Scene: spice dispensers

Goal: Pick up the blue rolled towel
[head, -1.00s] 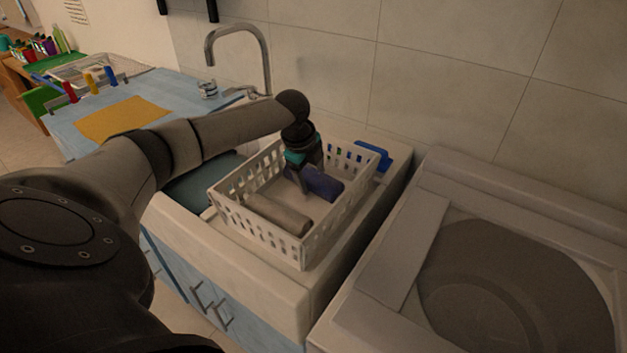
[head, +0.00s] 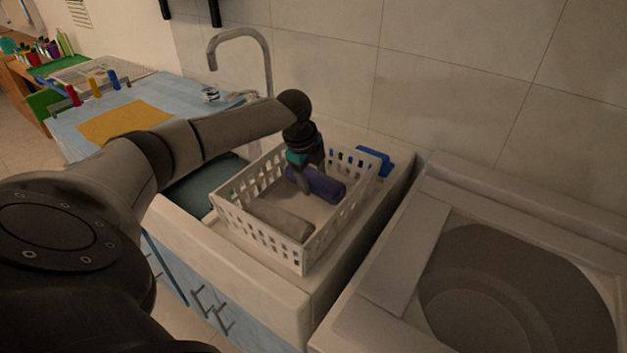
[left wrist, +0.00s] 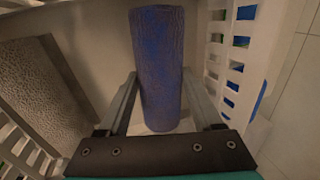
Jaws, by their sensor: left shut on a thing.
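The blue rolled towel (head: 318,184) is inside the white basket (head: 262,235) on the sink counter. My left gripper (head: 304,183) reaches down into the basket and is shut on the towel. In the left wrist view the towel (left wrist: 157,65) stands between the two fingers, with its near end close to the gripper's palm. I cannot tell whether the blue towel touches the basket floor. My right gripper is not in view.
The basket's perforated walls stand close around the gripper. A blue object (head: 374,160) lies behind the basket. A faucet (head: 240,50) rises at the back left. A top-loading washer (head: 500,270) stands at the right. An orange cloth (head: 125,122) lies on the left counter.

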